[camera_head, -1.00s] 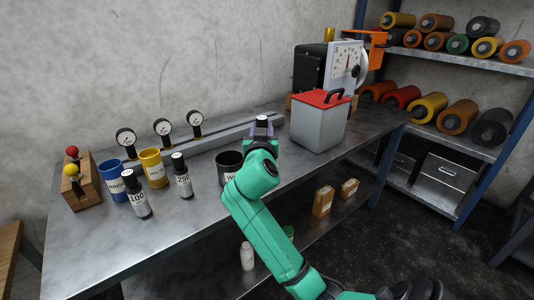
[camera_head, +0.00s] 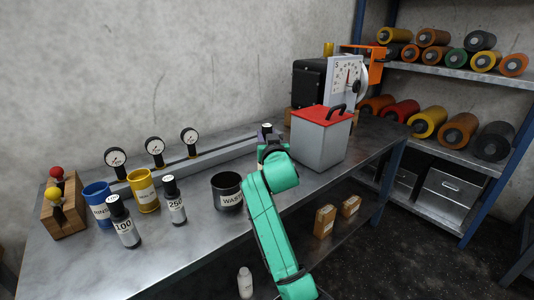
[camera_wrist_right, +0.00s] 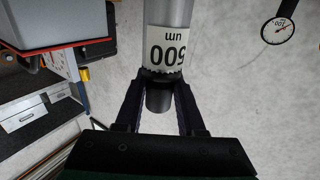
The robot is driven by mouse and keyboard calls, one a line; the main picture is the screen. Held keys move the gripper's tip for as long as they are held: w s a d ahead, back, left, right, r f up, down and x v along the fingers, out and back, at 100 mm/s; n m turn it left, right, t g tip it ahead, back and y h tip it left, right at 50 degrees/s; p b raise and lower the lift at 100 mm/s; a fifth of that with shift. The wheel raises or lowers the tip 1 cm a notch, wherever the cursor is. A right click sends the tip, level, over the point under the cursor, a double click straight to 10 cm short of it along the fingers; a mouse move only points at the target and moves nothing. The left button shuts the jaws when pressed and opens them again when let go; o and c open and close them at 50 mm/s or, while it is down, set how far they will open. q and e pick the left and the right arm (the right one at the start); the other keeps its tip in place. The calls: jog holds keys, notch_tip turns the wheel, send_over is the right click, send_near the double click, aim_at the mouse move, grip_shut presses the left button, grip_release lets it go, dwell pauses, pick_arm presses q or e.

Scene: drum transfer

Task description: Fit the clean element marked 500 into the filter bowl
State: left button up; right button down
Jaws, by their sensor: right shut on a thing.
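My right gripper (camera_wrist_right: 160,82) is shut on the element marked 500 (camera_wrist_right: 167,45), around its dark narrow end, in the right wrist view. The pale body with its white "500 µm" label reads upside down there. Two dark elements stand upright on the bench, marked 100 (camera_head: 124,222) and 250 (camera_head: 174,201). A yellow cup (camera_head: 144,191) stands behind them, its label unreadable; I cannot tell whether it is the filter bowl. My left gripper is out of view.
A blue cup (camera_head: 97,204) stands at left and a black waste cup (camera_head: 227,192) near the bench front. The red-lidded grey box (camera_head: 318,143) stands right of my gripper. Three gauges (camera_head: 155,146) line the back rail. The bench front left is clear.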

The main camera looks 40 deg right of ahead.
notch_tip(320, 180, down, 4)
jog(key=shift+f+b, duration=0.15)
jog(key=shift+b, duration=0.15)
jog(key=shift+f, duration=0.3)
jog(key=c, duration=0.5)
grip_release()
jog(key=shift+f, duration=0.1)
jog(key=shift+s, duration=0.1)
jog(key=b+v, duration=0.1)
jog(key=v, duration=1.1)
